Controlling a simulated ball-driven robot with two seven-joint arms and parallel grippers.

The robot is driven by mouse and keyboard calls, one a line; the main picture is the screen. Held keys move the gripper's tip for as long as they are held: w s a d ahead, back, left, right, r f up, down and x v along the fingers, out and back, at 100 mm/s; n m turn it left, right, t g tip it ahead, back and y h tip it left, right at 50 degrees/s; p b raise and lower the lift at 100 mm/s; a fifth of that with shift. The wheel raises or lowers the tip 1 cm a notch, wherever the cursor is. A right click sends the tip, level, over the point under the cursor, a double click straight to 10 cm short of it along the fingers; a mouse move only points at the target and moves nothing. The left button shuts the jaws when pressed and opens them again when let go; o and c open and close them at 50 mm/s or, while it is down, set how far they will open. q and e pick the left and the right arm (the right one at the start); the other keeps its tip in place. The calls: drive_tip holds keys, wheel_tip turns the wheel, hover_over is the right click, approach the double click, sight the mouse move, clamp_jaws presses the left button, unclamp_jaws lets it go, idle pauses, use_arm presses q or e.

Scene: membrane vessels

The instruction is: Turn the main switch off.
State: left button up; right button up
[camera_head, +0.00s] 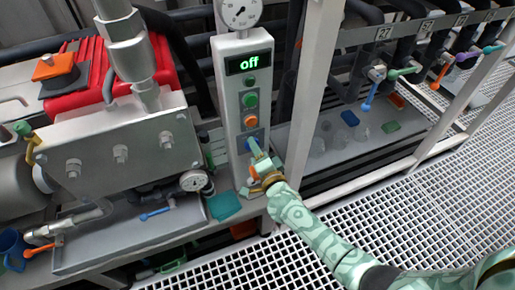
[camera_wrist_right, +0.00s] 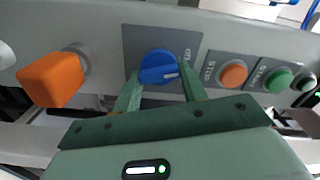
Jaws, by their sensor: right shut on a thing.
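The main switch appears to be a blue rotary knob (camera_wrist_right: 157,66) on a dark plate of the grey control column (camera_head: 233,62). In the head view the knob (camera_head: 253,145) shows just above my gripper's tip. My right gripper (camera_wrist_right: 159,82) is shut on the knob, with one green finger at each side. The knob's white mark points to the right in the wrist view. The display (camera_head: 248,63) at the column's top reads "off" in green. My right gripper also shows in the head view (camera_head: 257,153), covering part of the lower column. My left gripper is out of view.
Green (camera_head: 250,99) and orange (camera_head: 250,121) buttons sit above the knob. An orange block-shaped handle (camera_wrist_right: 50,80) juts out beside it in the wrist view. A white post (camera_head: 312,90) stands right of the column. Grating floor (camera_head: 400,220) lies open at right.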

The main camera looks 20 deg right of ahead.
drive_tip(key=shift+n, duration=0.6)
drive_tip(key=shift+a+n+p, duration=0.1)
drive_tip(key=shift+n+p, duration=0.2)
drive_tip(key=shift+n, duration=0.1)
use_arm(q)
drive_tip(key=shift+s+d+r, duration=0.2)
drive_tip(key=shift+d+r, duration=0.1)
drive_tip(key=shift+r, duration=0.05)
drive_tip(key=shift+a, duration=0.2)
use_arm(e)
drive_tip(key=shift+s, duration=0.1)
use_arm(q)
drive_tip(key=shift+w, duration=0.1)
use_arm(e)
drive_tip(key=shift+f, duration=0.1)
drive_tip(key=o, duration=1)
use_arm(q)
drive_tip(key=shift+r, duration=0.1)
